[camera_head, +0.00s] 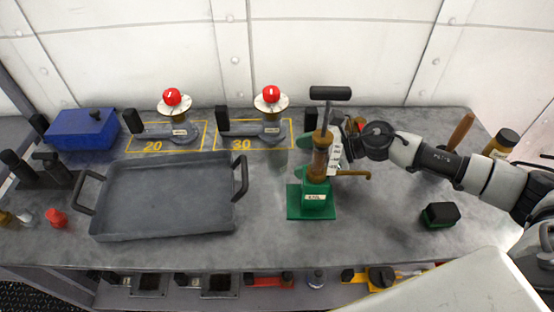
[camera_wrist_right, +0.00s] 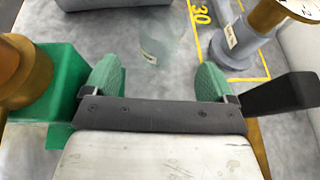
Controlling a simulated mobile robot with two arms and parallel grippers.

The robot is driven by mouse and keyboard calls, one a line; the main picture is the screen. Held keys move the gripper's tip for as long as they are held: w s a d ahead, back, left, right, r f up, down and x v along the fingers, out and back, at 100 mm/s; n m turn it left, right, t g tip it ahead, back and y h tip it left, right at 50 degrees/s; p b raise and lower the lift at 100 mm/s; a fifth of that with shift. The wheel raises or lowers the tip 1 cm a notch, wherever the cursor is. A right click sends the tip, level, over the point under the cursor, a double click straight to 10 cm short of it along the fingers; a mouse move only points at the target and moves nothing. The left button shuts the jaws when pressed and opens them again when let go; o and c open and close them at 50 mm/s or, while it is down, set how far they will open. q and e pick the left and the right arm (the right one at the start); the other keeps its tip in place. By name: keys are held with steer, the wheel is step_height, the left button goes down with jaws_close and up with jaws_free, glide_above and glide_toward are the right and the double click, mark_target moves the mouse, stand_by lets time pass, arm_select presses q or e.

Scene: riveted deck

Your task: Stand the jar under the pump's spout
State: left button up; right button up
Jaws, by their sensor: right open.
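The hand pump has a green base (camera_head: 312,203), a brass barrel (camera_head: 320,160) and a black T-handle (camera_head: 330,93). Its brass spout (camera_head: 354,173) points right in the head view. A clear glass jar (camera_wrist_right: 160,47) with a small label stands on the bench ahead of my right fingertips in the wrist view; it is hard to make out in the head view. My right gripper (camera_head: 302,155) reaches behind the pump, its green fingers pointing left. It is open and empty, with the pump (camera_wrist_right: 62,98) close beside it in the wrist view. My left gripper is not in view.
A grey tray (camera_head: 165,235) with handles fills the left-centre bench. Two red-knobbed valves (camera_head: 172,97) (camera_head: 271,94) stand at the back by yellow markings. A blue box (camera_head: 84,130) is at back left, a green-and-black block (camera_head: 440,214) at right. The front middle bench is clear.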

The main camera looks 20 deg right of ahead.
mark_target(279, 160)
steer(key=p+x, duration=0.1)
steer(key=x, duration=0.4)
steer(key=shift+w+a+p, duration=0.2)
steer(key=shift+a+p, duration=0.1)
steer(key=shift+w+a+f, duration=0.1)
steer(key=shift+a+f, duration=0.15)
steer(key=shift+a, duration=0.05)
steer(key=shift+c, duration=0.2)
steer(key=c, duration=1.1)
steer(key=shift+r, duration=0.15)
